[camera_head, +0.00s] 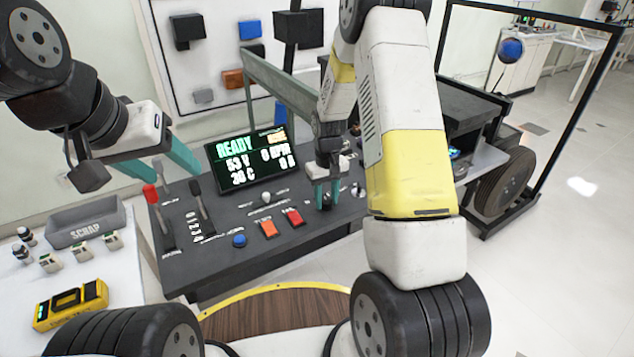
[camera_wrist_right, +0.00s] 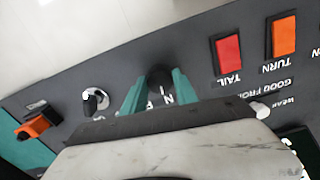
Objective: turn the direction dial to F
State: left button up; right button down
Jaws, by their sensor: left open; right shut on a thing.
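The direction dial (camera_head: 326,201) is a small dark knob on the sloped front of the grey control console. It also shows in the right wrist view (camera_wrist_right: 160,75), partly hidden between the fingers, with a white N beside it. Its pointer's exact setting is hard to make out. My right gripper (camera_head: 326,197) points down at the console with its teal fingers on either side of the dial, shut on it; it also shows in the right wrist view (camera_wrist_right: 160,92). My left gripper (camera_head: 172,170) is open and empty above the console's left end, near the levers.
A red-knobbed lever (camera_head: 150,193) and a black lever (camera_head: 198,190) stand at the console's left. A lit display (camera_head: 252,158) reads READY. Orange (camera_head: 268,229) and red (camera_head: 295,217) switches sit left of the dial. A key switch (camera_wrist_right: 95,101) is beside it.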

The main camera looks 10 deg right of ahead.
aim_at(327, 200)
jog(key=m, duration=0.4)
jog(key=shift+m, duration=1.7)
jog(key=c, duration=0.9)
grip_release()
jog(key=shift+c, duration=0.2)
jog(key=shift+r, duration=3.95)
jog(key=shift+r, duration=0.1)
